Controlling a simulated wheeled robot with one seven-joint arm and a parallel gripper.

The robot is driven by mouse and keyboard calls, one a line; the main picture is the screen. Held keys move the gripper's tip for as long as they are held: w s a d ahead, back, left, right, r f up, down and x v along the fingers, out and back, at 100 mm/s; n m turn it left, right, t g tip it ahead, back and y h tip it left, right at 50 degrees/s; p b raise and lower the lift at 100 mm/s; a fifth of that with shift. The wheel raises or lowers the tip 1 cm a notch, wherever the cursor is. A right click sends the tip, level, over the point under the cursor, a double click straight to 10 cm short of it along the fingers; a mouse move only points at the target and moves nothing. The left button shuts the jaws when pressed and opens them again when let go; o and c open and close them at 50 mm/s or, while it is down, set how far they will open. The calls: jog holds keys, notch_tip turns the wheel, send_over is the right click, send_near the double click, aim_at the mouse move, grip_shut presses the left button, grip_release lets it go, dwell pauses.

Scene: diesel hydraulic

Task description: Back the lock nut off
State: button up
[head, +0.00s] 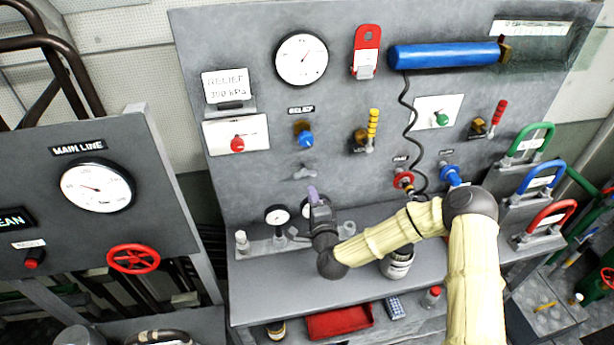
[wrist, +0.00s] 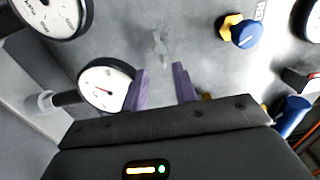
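A brass hex nut (wrist: 228,22) sits behind a blue knob (wrist: 243,33) at the upper right of the wrist view. In the head view the brass nut (head: 300,127) and blue knob (head: 306,141) are on the panel under the "RELIEF" label. A grey winged piece (head: 304,172) is on the panel below them. It also shows in the wrist view (wrist: 159,46), beyond my fingertips. My gripper (wrist: 162,70) has purple fingers standing apart with nothing between them. In the head view my gripper (head: 313,193) is below the winged piece, apart from the knob.
Small gauges (head: 277,214) stand close beside my gripper on the bench ledge. A coiled black cable (head: 412,130) hangs from the blue cylinder (head: 445,55). A red knob (head: 237,145) is left of the relief knob.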

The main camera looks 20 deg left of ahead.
aim_at(306, 177)
jog(key=p+x, duration=0.2)
jog(key=x, duration=0.5)
jog(key=shift+w+a+p, duration=0.2)
jog(key=shift+w+p, duration=0.15)
jog(key=shift+p, duration=0.05)
grip_shut()
